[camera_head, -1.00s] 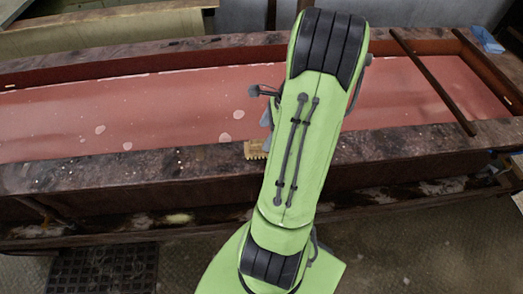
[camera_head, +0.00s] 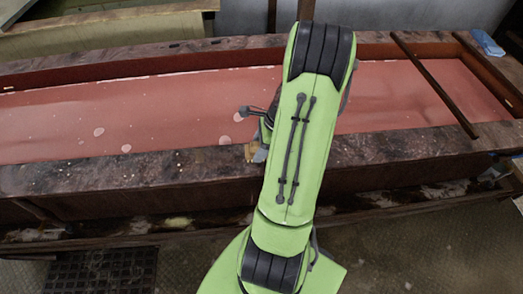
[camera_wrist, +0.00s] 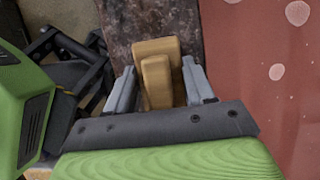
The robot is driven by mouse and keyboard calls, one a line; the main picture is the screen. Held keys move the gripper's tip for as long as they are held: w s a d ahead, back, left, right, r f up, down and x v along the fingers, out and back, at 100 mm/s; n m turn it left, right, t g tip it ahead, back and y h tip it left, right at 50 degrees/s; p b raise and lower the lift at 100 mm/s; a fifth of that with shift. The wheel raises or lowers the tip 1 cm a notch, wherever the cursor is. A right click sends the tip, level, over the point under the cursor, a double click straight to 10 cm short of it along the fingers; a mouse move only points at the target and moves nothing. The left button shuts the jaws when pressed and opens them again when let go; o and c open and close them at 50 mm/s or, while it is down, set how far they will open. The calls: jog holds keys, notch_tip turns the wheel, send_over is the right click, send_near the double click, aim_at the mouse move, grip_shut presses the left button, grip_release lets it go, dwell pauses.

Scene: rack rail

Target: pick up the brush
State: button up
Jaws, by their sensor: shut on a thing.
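The brush (camera_wrist: 157,82) is a tan wooden piece in the wrist view, with a wider tan part at its far end. It sits between the two grey fingers of my gripper (camera_wrist: 159,67), which is shut on it. The brush is over or on the dark mottled ledge; I cannot tell whether it touches. In the head view my green arm hides most of the gripper and brush. Only a small tan bit of the brush (camera_head: 250,152) shows at the arm's left edge, by the near ledge.
A long trough with a red bed (camera_head: 180,108) runs across the view, framed by dark mottled ledges (camera_head: 110,172). A dark bar (camera_head: 435,82) crosses it at the right. A blue cloth (camera_head: 486,43) lies at the back right. The red bed is largely clear.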

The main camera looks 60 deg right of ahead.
jog(key=shift+c, duration=1.1)
notch_tip(320, 180, up, 10)
jog(key=shift+r+p, duration=0.1)
jog(key=shift+p, duration=1.05)
jog(key=o, duration=0.6)
jog(key=shift+c, duration=0.2)
jog(key=c, duration=0.4)
